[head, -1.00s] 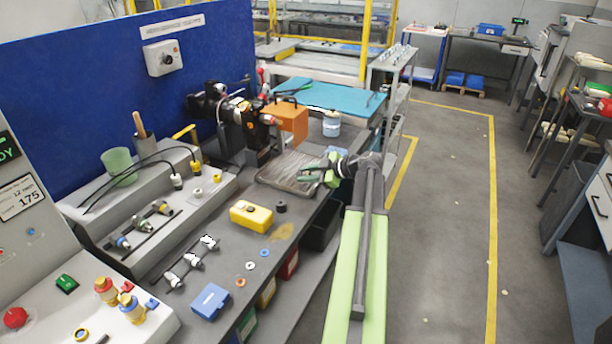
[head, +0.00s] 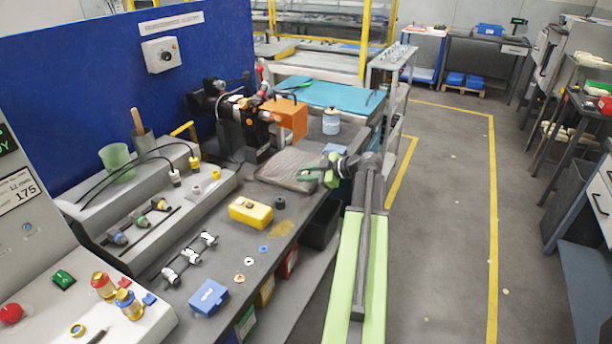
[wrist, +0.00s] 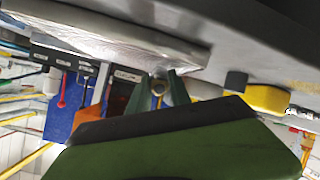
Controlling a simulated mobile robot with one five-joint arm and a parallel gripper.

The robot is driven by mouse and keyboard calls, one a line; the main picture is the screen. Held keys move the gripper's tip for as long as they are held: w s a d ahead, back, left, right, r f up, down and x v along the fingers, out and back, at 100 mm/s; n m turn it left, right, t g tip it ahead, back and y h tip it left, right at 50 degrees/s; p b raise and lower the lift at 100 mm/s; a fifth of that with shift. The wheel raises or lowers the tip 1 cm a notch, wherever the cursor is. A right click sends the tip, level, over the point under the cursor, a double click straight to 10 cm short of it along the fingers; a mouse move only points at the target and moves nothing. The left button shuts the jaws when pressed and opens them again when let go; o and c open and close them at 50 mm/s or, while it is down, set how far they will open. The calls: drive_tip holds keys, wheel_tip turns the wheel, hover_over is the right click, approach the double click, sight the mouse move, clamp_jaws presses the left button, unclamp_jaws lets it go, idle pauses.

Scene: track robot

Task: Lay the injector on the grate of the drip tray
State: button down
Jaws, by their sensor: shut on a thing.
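The drip tray (head: 272,173), a flat grey tray with a grate, lies on the grey bench near its right edge. My gripper (head: 308,173) is at the tray's right side, its green fingers pointing left toward the grate. In the wrist view my gripper (wrist: 158,96) is shut on the injector (wrist: 158,87), of which only a small round metallic end shows between the fingertips. The tray's pale face (wrist: 120,40) fills the upper left there, close to the fingertips. I cannot tell whether the injector touches it. In the head view the injector is too small to make out.
A black machine (head: 250,130) and an orange block (head: 291,120) stand behind the tray. A yellow box (head: 250,211) and a black cylinder (head: 280,202) are in front. A white-and-blue jar (head: 331,122) stands beyond. Open floor (head: 440,220) lies to the right.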

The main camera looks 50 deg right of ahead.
drive_tip(key=shift+s+a+f, duration=0.15)
drive_tip(key=shift+f, duration=0.2)
drive_tip(key=c, duration=1.1)
unclamp_jaws()
drive_tip(key=p+v, duration=0.8)
drive_tip(key=v, duration=0.9)
drive_tip(key=shift+r, duration=0.5)
drive_tip(key=shift+s, duration=0.1)
